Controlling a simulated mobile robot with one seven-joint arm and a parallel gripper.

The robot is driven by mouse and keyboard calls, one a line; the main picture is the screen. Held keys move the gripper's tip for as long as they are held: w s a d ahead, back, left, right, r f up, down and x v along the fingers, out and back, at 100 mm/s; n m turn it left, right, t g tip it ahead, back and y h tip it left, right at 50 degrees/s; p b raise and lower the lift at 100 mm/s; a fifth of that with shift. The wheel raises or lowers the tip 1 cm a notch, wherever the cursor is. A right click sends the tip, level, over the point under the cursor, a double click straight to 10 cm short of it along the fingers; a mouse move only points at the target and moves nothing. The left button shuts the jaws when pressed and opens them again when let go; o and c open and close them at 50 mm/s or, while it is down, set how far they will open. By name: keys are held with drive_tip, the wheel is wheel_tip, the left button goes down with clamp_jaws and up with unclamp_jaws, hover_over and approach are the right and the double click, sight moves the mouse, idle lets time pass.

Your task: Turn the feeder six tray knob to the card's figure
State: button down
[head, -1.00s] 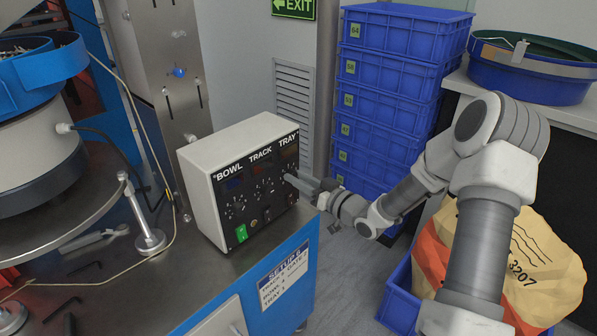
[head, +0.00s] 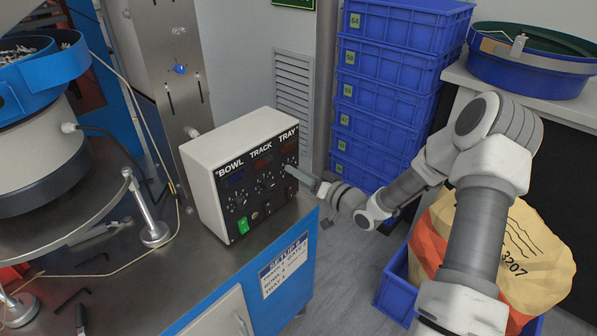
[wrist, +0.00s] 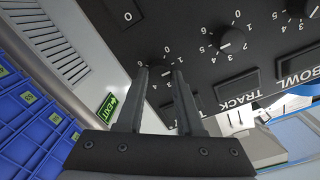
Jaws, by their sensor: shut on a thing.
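The feeder control box (head: 209,196), white with a black front, stands on the bench with columns marked BOWL, TRACK and TRAY. My gripper (head: 293,171) reaches the TRAY column from the right. In the wrist view its two fingers (wrist: 165,71) are shut on the tray knob (wrist: 160,72), which is mostly hidden between them. Part of its dial scale shows, but its pointer setting cannot be read. The track knob (wrist: 232,40) is free beside it. The setup card (head: 284,265), headed SETUP 6, is on the blue bench front; its tray figure is too small to read surely.
A blue bowl feeder (head: 40,85) stands at the left. A metal post stand (head: 153,233) and hex keys lie on the bench. Stacked blue crates (head: 392,95) stand behind my arm, and a sack (head: 520,240) sits in a blue crate at the lower right.

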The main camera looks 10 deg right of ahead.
drive_tip(key=c, duration=0.5)
unclamp_jaws()
drive_tip(key=shift+c, duration=0.2)
drive_tip(key=p+v, duration=0.2)
drive_tip(key=v, duration=1.5)
drive_tip(key=shift+s+d, duration=0.15)
drive_tip(key=shift+s, duration=0.05)
